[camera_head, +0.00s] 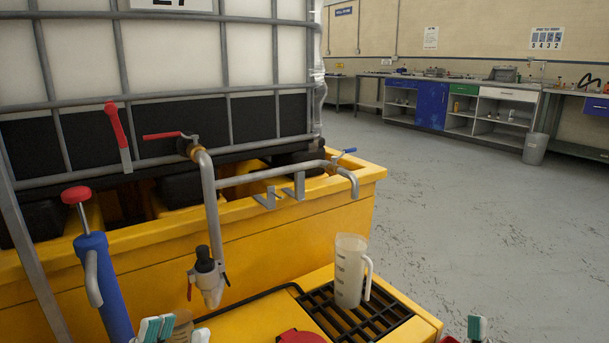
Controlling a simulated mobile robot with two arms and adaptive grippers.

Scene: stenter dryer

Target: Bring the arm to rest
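My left gripper (158,328) shows at the bottom edge left of centre, with teal-padded fingertips and a pale tip a little to their right. A tan rounded thing (184,324) shows beside the tips; I cannot tell whether they touch it. The rest of this gripper is cut off. My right gripper (476,328) shows only as one teal-padded tip at the bottom edge, right of centre. Its other parts are out of frame. Neither gripper's opening can be judged.
A translucent measuring jug (349,272) stands on a black grate (378,318) in the yellow ledge. A blue hand pump (104,290), a tap (208,277) and pipes stand before the caged white tank (170,55). Grey floor (480,220) is free at right; workbenches (468,112) line the wall.

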